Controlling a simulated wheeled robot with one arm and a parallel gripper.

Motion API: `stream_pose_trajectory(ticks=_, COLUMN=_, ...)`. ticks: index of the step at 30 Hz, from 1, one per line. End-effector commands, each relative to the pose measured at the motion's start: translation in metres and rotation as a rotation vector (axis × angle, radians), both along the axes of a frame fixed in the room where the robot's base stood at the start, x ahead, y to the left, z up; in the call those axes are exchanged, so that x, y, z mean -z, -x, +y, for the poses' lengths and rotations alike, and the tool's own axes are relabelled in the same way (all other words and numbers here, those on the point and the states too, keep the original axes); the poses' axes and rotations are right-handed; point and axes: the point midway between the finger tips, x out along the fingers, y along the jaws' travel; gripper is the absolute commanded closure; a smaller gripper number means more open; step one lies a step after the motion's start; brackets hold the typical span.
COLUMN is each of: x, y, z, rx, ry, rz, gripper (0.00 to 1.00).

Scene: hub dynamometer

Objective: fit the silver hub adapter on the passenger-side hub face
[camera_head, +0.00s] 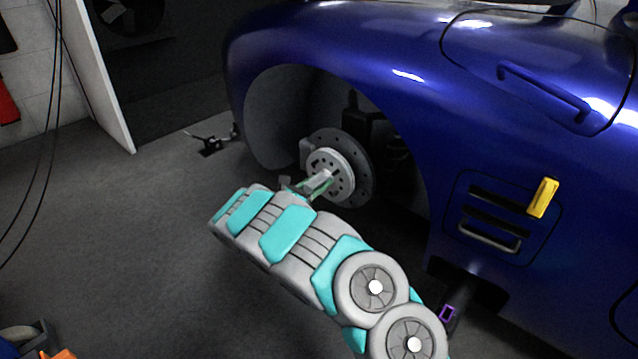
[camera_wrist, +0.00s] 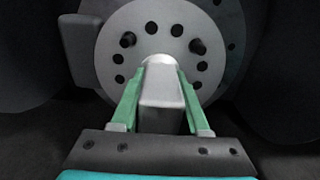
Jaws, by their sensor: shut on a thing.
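The silver hub adapter (camera_wrist: 160,92) shows in the wrist view as a pale grey block with a rounded far end. My gripper (camera_wrist: 163,74) has its two green fingers shut on the block's sides. A pale round plate (camera_wrist: 110,57) with several holes and two dark studs lies directly beyond it. I cannot tell whether this plate belongs to the adapter or is the hub face. In the head view my gripper (camera_head: 318,185) reaches into the wheel arch, at the hub (camera_head: 345,173). The fingers and block partly cover the plate's lower middle, and the contact behind is hidden.
A dark drilled brake disc (camera_head: 365,165) stands behind the hub, with a grey caliper (camera_wrist: 88,50) at its left. The blue car body (camera_head: 400,85) arches over it. A yellow handle (camera_head: 543,197) sits on the side panel. Open floor (camera_head: 130,230) lies left.

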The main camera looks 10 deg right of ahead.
Motion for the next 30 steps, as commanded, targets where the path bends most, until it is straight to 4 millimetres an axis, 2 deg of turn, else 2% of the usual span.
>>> stream_pose_trajectory(ticks=4, x=-0.002, y=-0.001, z=-0.001, rx=0.000, ry=0.002, rz=-0.003, gripper=1.00)
stream_pose_trajectory(ticks=5, x=-0.002, y=-0.001, z=-0.001, rx=0.000, ry=0.002, rz=-0.003, gripper=0.53)
stream_pose_trajectory(ticks=13, x=-0.001, y=0.000, z=-0.001, rx=0.000, ry=0.000, rz=-0.001, gripper=0.22)
stream_pose_trajectory(ticks=14, x=-0.001, y=0.000, z=0.000, rx=0.000, ry=0.000, rz=-0.001, gripper=0.20)
stream_pose_trajectory(ticks=23, x=0.000, y=0.001, z=0.002, rx=0.000, ry=0.000, rz=0.000, gripper=0.20)
stream_pose_trajectory(ticks=30, x=-0.002, y=0.020, z=0.030, rx=-0.003, ry=0.002, rz=-0.001, gripper=0.20)
